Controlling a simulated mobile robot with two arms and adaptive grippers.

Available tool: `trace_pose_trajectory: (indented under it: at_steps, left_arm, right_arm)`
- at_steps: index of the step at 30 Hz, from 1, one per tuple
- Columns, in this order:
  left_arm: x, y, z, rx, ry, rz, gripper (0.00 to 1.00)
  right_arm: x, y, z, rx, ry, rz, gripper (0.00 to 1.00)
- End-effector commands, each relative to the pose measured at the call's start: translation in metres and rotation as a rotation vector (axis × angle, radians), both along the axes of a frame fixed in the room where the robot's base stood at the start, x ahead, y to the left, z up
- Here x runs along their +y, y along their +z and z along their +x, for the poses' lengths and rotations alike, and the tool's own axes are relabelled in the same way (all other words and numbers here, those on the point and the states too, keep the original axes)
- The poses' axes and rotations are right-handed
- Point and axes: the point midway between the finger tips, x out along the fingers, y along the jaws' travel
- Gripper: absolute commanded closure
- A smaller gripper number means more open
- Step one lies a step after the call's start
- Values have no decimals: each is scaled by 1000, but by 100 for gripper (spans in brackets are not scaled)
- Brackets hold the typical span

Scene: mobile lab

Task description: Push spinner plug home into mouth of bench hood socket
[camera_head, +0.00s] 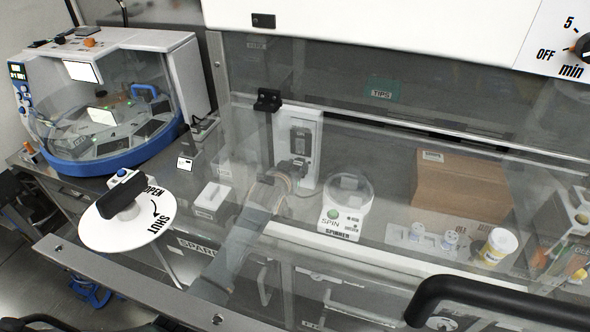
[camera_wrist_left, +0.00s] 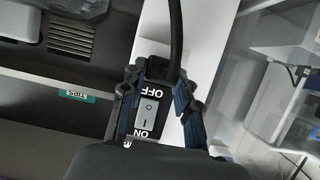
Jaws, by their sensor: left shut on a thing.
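The bench hood socket is a white upright unit (camera_head: 312,128) behind the clear hood panel in the head view; its face also shows in the wrist view (camera_wrist_left: 201,45), with a grey ON/OFF rocker switch (camera_wrist_left: 149,112). My left gripper (camera_head: 290,176) is at the lower part of the socket unit. In the wrist view my left gripper (camera_wrist_left: 158,92) is shut on the dark spinner plug (camera_wrist_left: 158,68), whose black cord runs upward. The socket mouth is hidden, and I cannot tell how deep the plug sits. The spinner (camera_head: 342,222) stands right of the socket unit. My right gripper is out of view.
A white box (camera_head: 213,196) lies left of my arm. A black bar handle (camera_head: 490,291) is in front at the lower right.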

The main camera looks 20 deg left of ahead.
Motion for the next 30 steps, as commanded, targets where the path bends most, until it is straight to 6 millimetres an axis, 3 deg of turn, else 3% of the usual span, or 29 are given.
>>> trace_pose_trajectory:
  at_steps: [11,12,15,25,30]
  left_arm:
    - [0,4,4,-8,0,0,100]
    - [0,4,4,-8,0,0,61]
    - [0,3,4,-7,0,0,42]
    - [0,2,2,-3,0,0,42]
    - [1,7,-11,-4,0,0,42]
  right_arm:
    - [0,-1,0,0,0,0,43]
    - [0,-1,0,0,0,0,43]
    - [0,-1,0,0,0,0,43]
    - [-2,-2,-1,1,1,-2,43]
    - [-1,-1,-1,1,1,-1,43]
